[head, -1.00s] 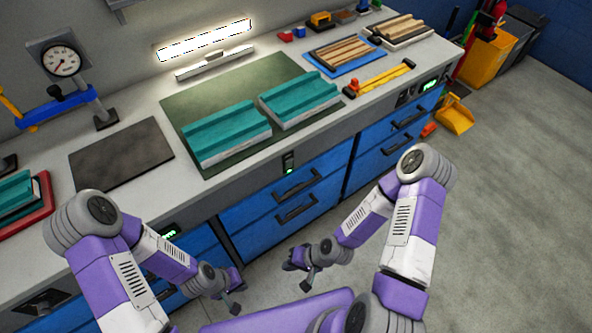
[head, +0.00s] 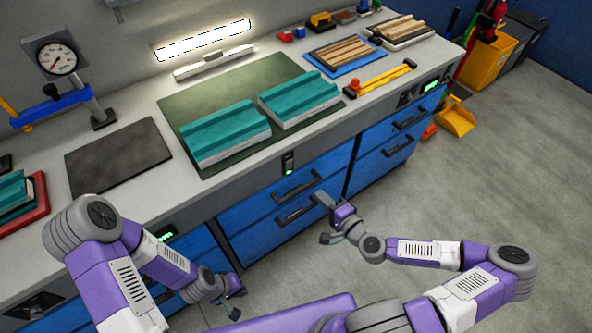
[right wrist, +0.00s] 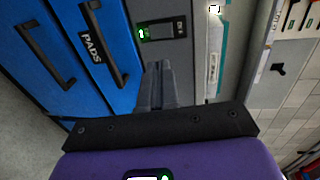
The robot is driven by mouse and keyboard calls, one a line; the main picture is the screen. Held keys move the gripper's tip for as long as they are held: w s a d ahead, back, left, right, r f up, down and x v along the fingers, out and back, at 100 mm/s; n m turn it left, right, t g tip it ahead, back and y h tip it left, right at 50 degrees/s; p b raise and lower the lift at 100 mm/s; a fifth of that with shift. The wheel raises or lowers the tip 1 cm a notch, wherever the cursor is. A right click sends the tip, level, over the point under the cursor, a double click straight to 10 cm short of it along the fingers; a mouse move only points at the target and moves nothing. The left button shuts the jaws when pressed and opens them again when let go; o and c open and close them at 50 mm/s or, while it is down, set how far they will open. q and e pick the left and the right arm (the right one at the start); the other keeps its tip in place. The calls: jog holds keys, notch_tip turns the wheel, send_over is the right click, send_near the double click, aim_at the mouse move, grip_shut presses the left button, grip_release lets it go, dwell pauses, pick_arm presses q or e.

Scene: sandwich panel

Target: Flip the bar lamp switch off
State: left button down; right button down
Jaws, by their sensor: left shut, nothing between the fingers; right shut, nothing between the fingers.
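The bar lamp (head: 203,40) is lit on the wall behind the bench. A small dark switch panel (head: 289,163) with a green light sits on the bench's front edge. In the right wrist view the switch panel (right wrist: 163,30) shows its green light and a small switch (right wrist: 181,27); the switch's position is too small to tell. My right gripper (head: 320,198) is shut and empty, in front of the blue drawers, below and right of the panel. Its fingers (right wrist: 156,88) point toward the panel, apart from it. My left gripper (head: 238,288) is shut and empty, low at the left.
Two teal-topped panels (head: 225,133) lie on the green mat (head: 190,100). Drawer handles (head: 296,184) stick out beside my right gripper. Another panel with a green light (head: 431,87) is on the bench front at the right.

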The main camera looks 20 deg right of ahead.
aim_at(290, 164)
jog(key=x, duration=0.4)
jog(key=b+x, duration=0.1)
jog(key=x, duration=0.3)
jog(key=r+b+x, duration=0.1)
jog(key=x, duration=0.4)
jog(key=shift+w+a+f, duration=0.1)
jog(key=shift+w+a, duration=0.05)
jog(key=shift+w+a+b, duration=0.1)
jog(key=shift+w+b, duration=0.2)
jog(key=shift+w, duration=0.05)
